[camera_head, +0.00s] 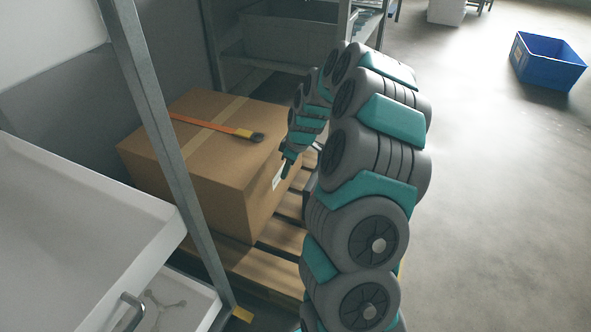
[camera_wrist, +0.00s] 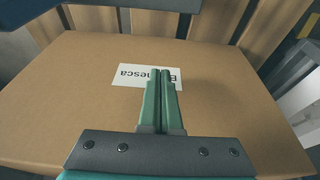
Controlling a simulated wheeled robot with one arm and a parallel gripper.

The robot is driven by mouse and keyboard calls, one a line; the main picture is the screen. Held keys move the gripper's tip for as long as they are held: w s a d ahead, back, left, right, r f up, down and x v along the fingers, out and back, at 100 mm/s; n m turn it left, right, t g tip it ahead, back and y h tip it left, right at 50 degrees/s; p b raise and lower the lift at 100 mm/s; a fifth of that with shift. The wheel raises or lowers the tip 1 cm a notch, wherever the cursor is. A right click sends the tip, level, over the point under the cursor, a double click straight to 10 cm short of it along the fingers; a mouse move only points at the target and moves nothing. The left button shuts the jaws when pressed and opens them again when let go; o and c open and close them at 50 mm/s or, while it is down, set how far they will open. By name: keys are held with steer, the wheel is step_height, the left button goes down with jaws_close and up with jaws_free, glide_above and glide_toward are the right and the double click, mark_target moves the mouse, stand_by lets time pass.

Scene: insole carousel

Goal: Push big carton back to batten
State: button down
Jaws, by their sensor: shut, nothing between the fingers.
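The big carton (camera_head: 190,150) is a brown box on a wooden pallet (camera_head: 265,262). An orange strap (camera_head: 215,126) lies across its top, with a dark and yellow end. My gripper (camera_head: 285,172) is at the carton's right-hand face, beside the white label. In the wrist view the carton (camera_wrist: 75,95) fills most of the picture, and the closed, empty fingers (camera_wrist: 159,72) point at the label (camera_wrist: 147,77), covering part of its upside-down print. I cannot tell whether the fingertips touch the face. I cannot make out the batten; the carton may hide it.
A metal post (camera_head: 160,125) stands in front of the carton. White trays (camera_head: 80,225) are at lower left. A rack with a grey bin (camera_head: 290,35) stands behind the carton. A blue crate (camera_head: 547,62) is on the floor at far right. The floor on the right is mostly clear.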

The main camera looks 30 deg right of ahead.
steer(key=shift+w+a, duration=0.45)
steer(key=shift+w, duration=0.05)
steer(key=shift+w, duration=0.1)
steer(key=shift+w+a, duration=0.85)
steer(key=shift+w, duration=0.2)
steer(key=shift+w+a, duration=0.8)
steer(key=shift+w, duration=0.25)
steer(key=shift+s, duration=0.1)
